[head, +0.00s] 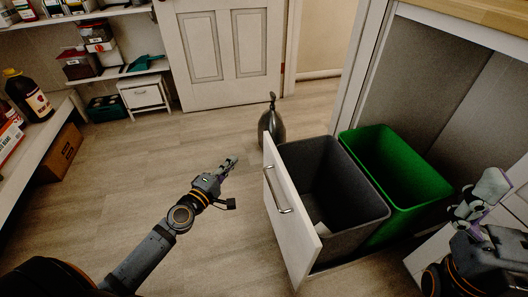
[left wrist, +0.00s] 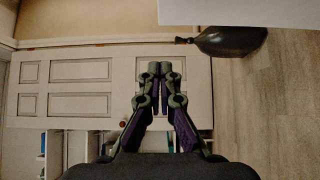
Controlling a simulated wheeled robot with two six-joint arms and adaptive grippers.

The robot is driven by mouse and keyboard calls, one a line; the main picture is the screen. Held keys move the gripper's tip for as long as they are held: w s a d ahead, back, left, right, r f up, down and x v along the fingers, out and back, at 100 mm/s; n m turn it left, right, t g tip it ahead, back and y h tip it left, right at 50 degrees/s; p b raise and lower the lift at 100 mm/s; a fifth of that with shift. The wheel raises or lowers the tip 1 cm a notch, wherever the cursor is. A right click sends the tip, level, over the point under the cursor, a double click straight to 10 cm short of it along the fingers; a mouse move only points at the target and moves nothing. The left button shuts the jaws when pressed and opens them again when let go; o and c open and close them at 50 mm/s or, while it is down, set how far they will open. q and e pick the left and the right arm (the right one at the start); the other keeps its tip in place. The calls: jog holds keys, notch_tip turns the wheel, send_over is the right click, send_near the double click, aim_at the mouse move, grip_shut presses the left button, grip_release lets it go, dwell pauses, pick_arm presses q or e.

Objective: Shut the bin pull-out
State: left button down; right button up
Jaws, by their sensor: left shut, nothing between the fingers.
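The bin pull-out stands open at the right of the head view. Its white front panel (head: 285,225) has a metal bar handle (head: 278,192). Behind the panel sit a grey bin (head: 350,215) and a green bin (head: 400,165), both open at the top. My left gripper (head: 231,161) is shut and empty, left of the panel and apart from it. In the left wrist view its fingertips (left wrist: 160,68) are together. My right gripper (head: 490,188) is at the right edge, right of the green bin; its finger state is unclear.
A dark bottle-shaped object (head: 271,124) stands on the floor just beyond the panel; it also shows in the left wrist view (left wrist: 230,41). A white door (head: 230,50) is at the back. Stocked shelves line the left. The floor left of the panel is clear.

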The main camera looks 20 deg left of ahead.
pick_arm(q)
jog(key=w, duration=0.1)
jog(key=p, duration=0.2)
send_near(265, 135)
jog(key=w+a, duration=0.3)
jog(key=shift+w+d+f, duration=0.1)
jog(key=shift+w+d, duration=0.65)
jog(key=shift+d, duration=0.2)
jog(key=shift+w+d+f, duration=0.1)
jog(key=shift+w+d, duration=0.65)
jog(key=shift+d, duration=0.25)
